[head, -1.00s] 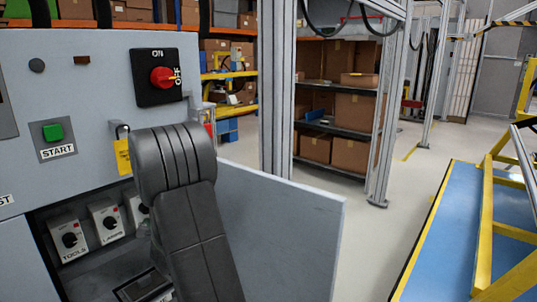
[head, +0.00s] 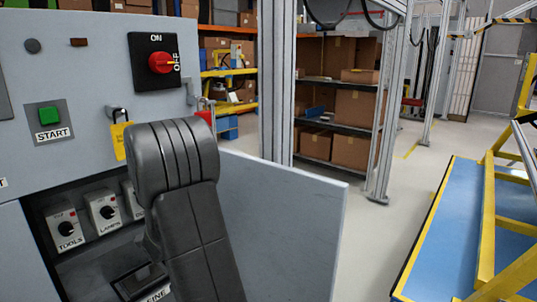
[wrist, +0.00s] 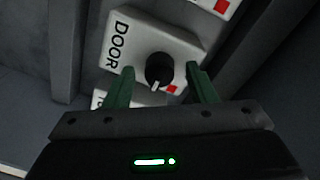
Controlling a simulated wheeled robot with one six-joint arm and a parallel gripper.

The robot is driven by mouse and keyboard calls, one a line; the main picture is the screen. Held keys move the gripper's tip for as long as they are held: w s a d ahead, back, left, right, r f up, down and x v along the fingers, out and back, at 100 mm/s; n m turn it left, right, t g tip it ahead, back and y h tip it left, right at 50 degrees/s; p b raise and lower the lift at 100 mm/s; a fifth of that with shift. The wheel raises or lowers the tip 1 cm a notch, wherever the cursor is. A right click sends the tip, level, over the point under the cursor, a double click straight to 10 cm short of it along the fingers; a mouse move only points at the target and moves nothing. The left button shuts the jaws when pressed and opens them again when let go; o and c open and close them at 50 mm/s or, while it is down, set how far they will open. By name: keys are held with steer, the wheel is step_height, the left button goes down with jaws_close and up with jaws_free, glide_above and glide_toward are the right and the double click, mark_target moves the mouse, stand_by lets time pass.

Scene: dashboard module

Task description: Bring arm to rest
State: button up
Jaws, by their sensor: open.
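In the wrist view, my gripper (wrist: 160,84) is open, with one green finger on each side of the black knob (wrist: 159,68) on the white DOOR box (wrist: 133,28). Gaps show between the knob and both fingers. I cannot tell how far the fingertips reach along the knob. In the head view, my dark arm (head: 190,215) bends down in front of the open panel compartment and hides the gripper. The white TOOLS box (head: 65,228) and LAMPS box (head: 104,211) stand left of the arm, and a third box is partly covered by it.
An open door (head: 280,225) stands right of my arm. Free floor (head: 410,180) lies beyond it.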

steer(key=shift+n, duration=4.5)
steer(key=shift+s+d+t, duration=0.1)
steer(key=shift+t, duration=0.3)
